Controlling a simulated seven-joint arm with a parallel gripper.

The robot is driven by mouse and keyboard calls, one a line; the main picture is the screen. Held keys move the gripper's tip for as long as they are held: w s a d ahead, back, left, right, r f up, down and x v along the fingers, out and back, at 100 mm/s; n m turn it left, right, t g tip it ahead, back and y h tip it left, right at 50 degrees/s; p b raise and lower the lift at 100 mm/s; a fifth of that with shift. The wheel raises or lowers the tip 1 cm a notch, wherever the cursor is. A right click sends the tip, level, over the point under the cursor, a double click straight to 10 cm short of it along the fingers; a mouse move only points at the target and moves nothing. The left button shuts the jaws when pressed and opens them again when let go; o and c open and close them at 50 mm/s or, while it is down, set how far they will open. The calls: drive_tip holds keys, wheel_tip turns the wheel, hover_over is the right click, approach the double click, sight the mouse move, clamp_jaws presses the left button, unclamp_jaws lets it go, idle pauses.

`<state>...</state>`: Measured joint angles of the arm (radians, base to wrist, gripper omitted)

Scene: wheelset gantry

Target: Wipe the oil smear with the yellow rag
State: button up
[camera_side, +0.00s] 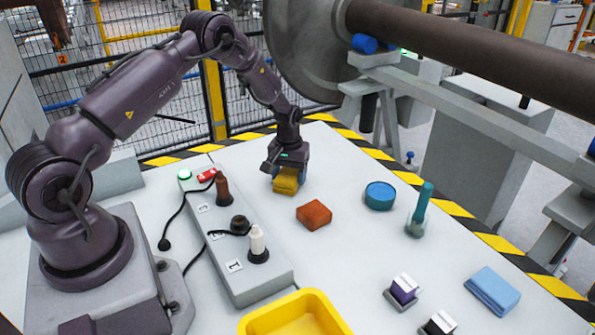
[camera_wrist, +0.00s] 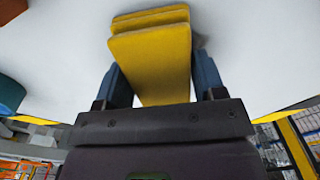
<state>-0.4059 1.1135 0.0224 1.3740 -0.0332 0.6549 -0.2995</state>
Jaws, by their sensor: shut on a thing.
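The yellow rag (camera_side: 286,185) is a folded block held in my gripper (camera_side: 288,174), low over the white table near its far end. In the wrist view the rag (camera_wrist: 152,55) sits between the two blue-grey fingers of my gripper (camera_wrist: 160,82), which are shut on it. I cannot tell whether the rag touches the table. No oil smear can be made out in either view; it may be hidden under the rag or too faint.
An orange-brown rag (camera_side: 314,215) lies just in front of my gripper. A control box (camera_side: 235,245) with cables stands at left. A blue round tin (camera_side: 380,195), a teal-handled brush in a holder (camera_side: 421,212), a blue cloth (camera_side: 492,291) and a yellow tray (camera_side: 262,320) are also on the table.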

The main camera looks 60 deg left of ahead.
sight(308, 175)
drive_tip(key=shift+s, duration=2.4)
drive_tip(key=shift+w+a, duration=0.2)
drive_tip(key=shift+w, duration=5.25)
drive_tip(key=shift+s, duration=5.4)
wheel_tip(308, 175, up, 8)
